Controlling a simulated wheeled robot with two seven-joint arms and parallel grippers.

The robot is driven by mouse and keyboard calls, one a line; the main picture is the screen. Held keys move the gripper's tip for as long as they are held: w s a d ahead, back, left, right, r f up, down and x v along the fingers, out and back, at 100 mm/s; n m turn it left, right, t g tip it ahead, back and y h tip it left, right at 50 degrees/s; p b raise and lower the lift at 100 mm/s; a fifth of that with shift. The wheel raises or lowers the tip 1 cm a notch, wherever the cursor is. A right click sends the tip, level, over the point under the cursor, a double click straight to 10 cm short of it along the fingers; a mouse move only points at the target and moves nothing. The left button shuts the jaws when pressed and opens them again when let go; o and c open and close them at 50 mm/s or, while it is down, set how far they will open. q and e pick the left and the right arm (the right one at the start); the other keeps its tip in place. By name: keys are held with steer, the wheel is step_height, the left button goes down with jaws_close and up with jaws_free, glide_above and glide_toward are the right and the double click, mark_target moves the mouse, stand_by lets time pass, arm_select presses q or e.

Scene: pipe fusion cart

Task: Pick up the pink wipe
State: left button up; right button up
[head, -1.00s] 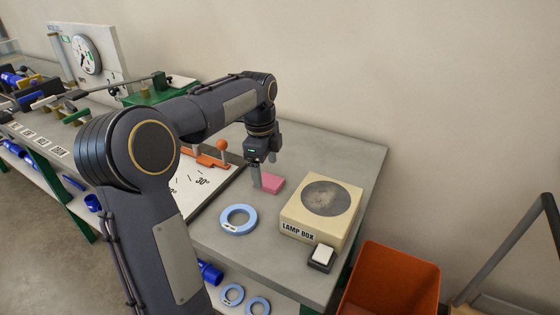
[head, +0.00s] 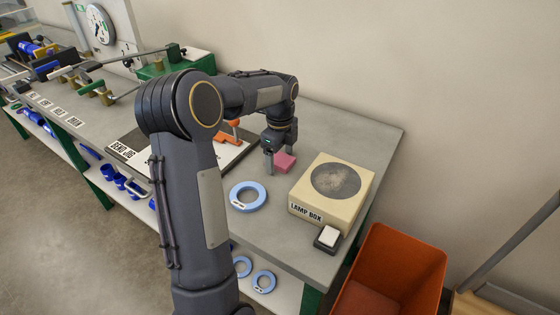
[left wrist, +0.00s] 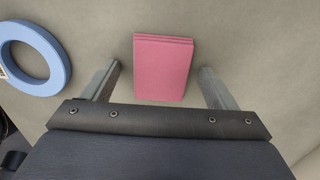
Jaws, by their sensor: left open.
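The pink wipe (head: 285,162) lies on the grey cart top, left of the lamp box. It looks like a small folded stack in the left wrist view (left wrist: 163,68). My left gripper (head: 277,165) points down at the wipe. In the left wrist view my left gripper (left wrist: 160,80) is open, with one finger on each side of the wipe and a gap on both sides. The wipe's lower edge there is close to the gripper body. My right gripper is in neither view.
A cream lamp box (head: 301,199) stands right of the wipe. A blue ring (head: 234,200) lies in front, with a small black-and-white block (head: 327,238) by the cart edge. The bend jig board (head: 128,148) is to the left. An orange bin (head: 400,256) stands below right.

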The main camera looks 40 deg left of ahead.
mark_target(280, 159)
arm_select(q)
steer(key=shift+c, duration=0.4)
steer(key=c, duration=1)
steer(key=shift+r, duration=0.1)
steer(key=shift+r, duration=0.45)
step_height(280, 159, up, 2)
steer(key=shift+r, duration=0.25)
steer(key=s+r, duration=0.3)
steer(key=s, duration=0.1)
steer(key=s+a+r, duration=0.1)
steer(key=s+r, duration=0.2)
steer(key=s, duration=0.2)
steer(key=s+r, duration=0.3)
steer(key=s, duration=0.2)
steer(key=shift+a+r+b, duration=0.25)
steer(key=shift+a+b, duration=0.1)
steer(key=shift+b, duration=0.05)
